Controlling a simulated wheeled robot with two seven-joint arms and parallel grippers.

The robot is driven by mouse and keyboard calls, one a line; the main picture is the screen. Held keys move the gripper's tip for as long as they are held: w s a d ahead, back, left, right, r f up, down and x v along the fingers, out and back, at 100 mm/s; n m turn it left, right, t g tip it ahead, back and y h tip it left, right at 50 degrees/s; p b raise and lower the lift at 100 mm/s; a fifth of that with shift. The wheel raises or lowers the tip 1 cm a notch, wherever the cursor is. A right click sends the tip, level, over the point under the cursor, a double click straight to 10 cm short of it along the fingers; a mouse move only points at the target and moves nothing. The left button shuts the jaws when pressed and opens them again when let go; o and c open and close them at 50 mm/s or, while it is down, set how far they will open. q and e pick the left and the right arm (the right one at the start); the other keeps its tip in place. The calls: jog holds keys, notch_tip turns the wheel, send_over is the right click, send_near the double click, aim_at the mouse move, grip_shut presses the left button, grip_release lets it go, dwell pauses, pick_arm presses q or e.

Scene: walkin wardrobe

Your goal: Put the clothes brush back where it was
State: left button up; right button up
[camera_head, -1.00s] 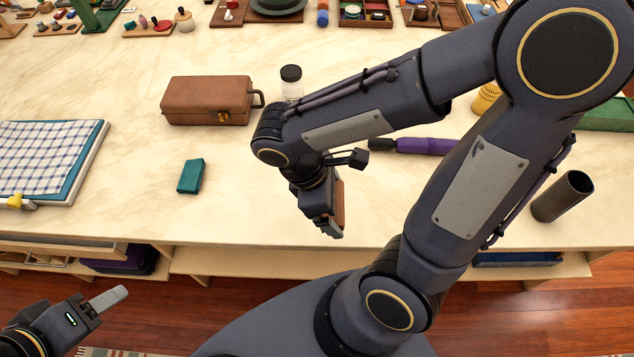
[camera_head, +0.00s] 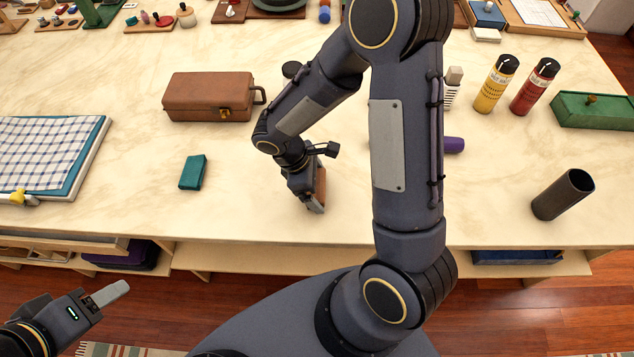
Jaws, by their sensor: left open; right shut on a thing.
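My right gripper (camera_head: 314,205) is shut on the clothes brush (camera_head: 321,186), of which only a narrow brown wooden part shows beside the fingers. The gripper points down over the front middle of the pale counter (camera_head: 240,215); I cannot tell whether the brush touches the surface. My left gripper (camera_head: 108,293) is open and empty at the lower left, in front of the counter and over the floor.
A teal block (camera_head: 193,172) and a brown case (camera_head: 208,97) stand left of the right gripper. A purple-handled thing (camera_head: 454,145) is mostly hidden behind my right arm. A dark cup (camera_head: 563,195), yellow bottle (camera_head: 496,84) and red bottle (camera_head: 535,87) stand right. Counter around the gripper is clear.

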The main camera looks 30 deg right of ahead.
jog(key=shift+f, duration=0.1)
jog(key=o, duration=0.6)
jog(key=v, duration=1.1)
jog(key=shift+s+d+r+m+t+y, duration=0.45)
jog(key=shift+s+r+m+t+y, duration=1)
jog(key=shift+s+m, duration=0.85)
jog(key=shift+s+d+r+m+t+y, duration=0.45)
jog(key=shift+s+r+m+t+y, duration=1)
jog(key=shift+s+m, duration=0.85)
jog(key=shift+s+d+r+m+t+y, duration=0.4)
jog(key=shift+s+r+m+t+y, duration=0.65)
jog(key=shift+s+r+m, duration=1)
jog(key=shift+s+f, duration=0.25)
jog(key=shift+s, duration=0.05)
